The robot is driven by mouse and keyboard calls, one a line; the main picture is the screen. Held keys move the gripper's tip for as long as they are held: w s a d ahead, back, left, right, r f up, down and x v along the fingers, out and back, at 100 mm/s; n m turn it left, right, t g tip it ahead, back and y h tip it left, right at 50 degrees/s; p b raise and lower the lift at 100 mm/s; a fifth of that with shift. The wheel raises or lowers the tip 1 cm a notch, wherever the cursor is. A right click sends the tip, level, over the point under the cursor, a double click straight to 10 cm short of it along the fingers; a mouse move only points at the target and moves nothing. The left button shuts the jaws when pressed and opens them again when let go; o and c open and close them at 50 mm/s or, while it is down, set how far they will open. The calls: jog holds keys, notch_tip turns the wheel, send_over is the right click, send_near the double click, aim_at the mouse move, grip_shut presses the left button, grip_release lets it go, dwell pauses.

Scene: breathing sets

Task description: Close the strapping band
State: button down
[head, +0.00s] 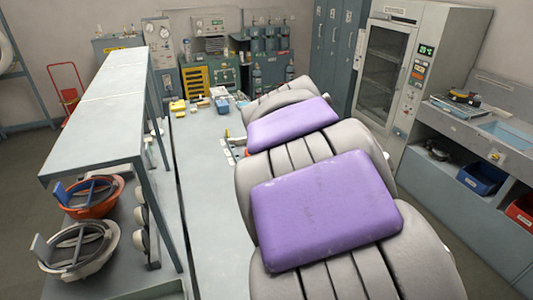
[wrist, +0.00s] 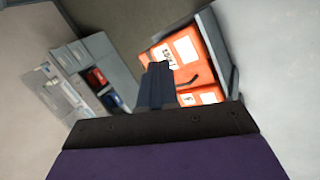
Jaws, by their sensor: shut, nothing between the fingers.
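In the wrist view, my gripper (wrist: 155,86) shows as a dark blue-black pair of fingers, close together, with nothing visible between them. Behind and to the right of it are orange cases (wrist: 185,55) with white labels, in a grey-walled compartment (wrist: 216,45). A short dark strip (wrist: 188,83) lies across the orange near the fingertips. I cannot tell if it is the strapping band, or whether the fingers touch it. No strapping band can be made out clearly in the head view. My gripper is not visible there.
A grey table (head: 110,95) stands left, with round orange and grey items (head: 92,195) below it. A long bench (head: 210,200) runs beside it. Dark floor shows at left.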

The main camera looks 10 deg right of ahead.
jog(key=w+a+r+n+t+h+p, duration=0.1)
jog(key=w+a+r+h+p, duration=0.15)
jog(key=w+a, duration=0.35)
jog(key=w+a+r+n+t+h+p, duration=0.1)
jog(key=w+a+r+p, duration=0.25)
jog(key=w, duration=0.55)
jog(key=w+a+f+n+t+p, duration=0.1)
jog(key=w+a+p, duration=0.15)
jog(key=a, duration=0.45)
jog(key=w+a+f+n+t+p, duration=0.1)
jog(key=w+a+n, duration=0.15)
jog(key=a, duration=0.55)
jog(key=w+d+f, duration=0.1)
jog(key=d+f, duration=0.2)
jog(key=d, duration=0.3)
jog(key=w+d+f+p, duration=0.1)
jog(key=w+d+f, duration=0.1)
jog(key=d, duration=0.3)
jog(key=shift+d+f+m, duration=0.4)
jog(key=shift+f+m, duration=0.05)
jog(key=shift+f, duration=0.1)
jog(key=shift+a+r, duration=0.1)
jog(key=shift+r, duration=0.05)
